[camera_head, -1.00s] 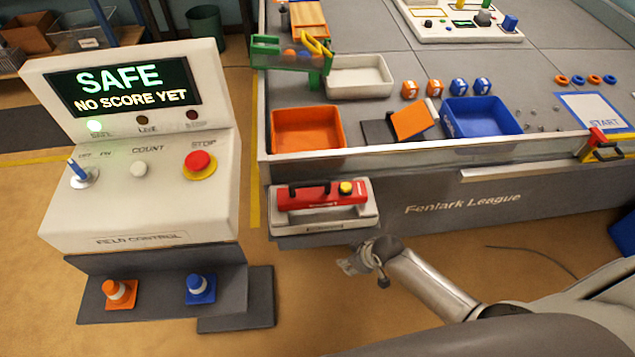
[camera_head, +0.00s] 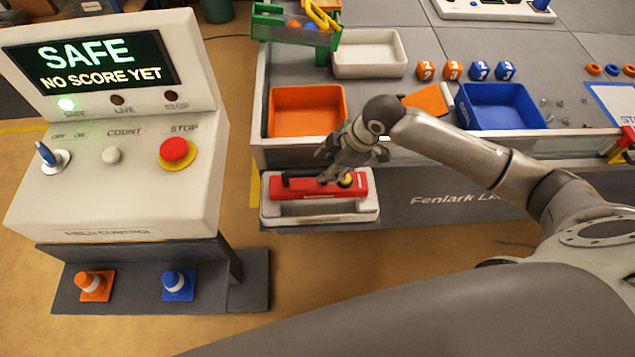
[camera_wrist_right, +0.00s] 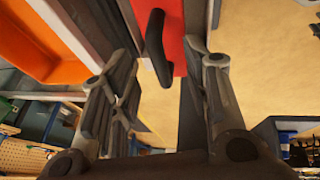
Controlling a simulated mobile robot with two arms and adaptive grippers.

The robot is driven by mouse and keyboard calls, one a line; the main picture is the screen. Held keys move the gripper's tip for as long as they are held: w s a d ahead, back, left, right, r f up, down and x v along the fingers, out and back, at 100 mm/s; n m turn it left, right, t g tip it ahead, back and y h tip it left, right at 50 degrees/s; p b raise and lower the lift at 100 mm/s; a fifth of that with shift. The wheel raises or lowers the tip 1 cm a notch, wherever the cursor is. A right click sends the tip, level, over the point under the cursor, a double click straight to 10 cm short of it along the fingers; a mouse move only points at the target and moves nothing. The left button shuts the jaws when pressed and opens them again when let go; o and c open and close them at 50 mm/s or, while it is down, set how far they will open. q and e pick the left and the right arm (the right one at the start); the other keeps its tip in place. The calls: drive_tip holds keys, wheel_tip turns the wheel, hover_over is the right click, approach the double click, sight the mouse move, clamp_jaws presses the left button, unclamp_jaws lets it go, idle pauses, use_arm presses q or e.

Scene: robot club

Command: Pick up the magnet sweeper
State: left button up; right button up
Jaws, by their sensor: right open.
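The magnet sweeper (camera_head: 312,191) is a red bar with a black handle and a yellow knob. It rests in a white holder (camera_head: 350,211) on the front side of the field table. My right gripper (camera_head: 326,171) is just above it, pointing down, and hides part of the handle and top. In the right wrist view, my right gripper (camera_wrist_right: 160,78) is open, with its fingers apart. The sweeper's red body (camera_wrist_right: 175,30) and black handle (camera_wrist_right: 157,50) show between and beyond the fingers; contact cannot be told. My left gripper is in neither view.
An orange bin (camera_head: 305,86) stands behind the sweeper on the table, with a blue bin (camera_head: 497,122) farther right. The table's front rail (camera_head: 275,155) runs close behind the holder. A field control console (camera_head: 110,180) stands to the left. Floor in front is open.

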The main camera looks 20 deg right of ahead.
sight(316, 172)
drive_tip(key=x, duration=0.7)
drive_tip(key=shift+w+a, duration=0.3)
clamp_jaws()
drive_tip(key=shift+r, duration=0.1)
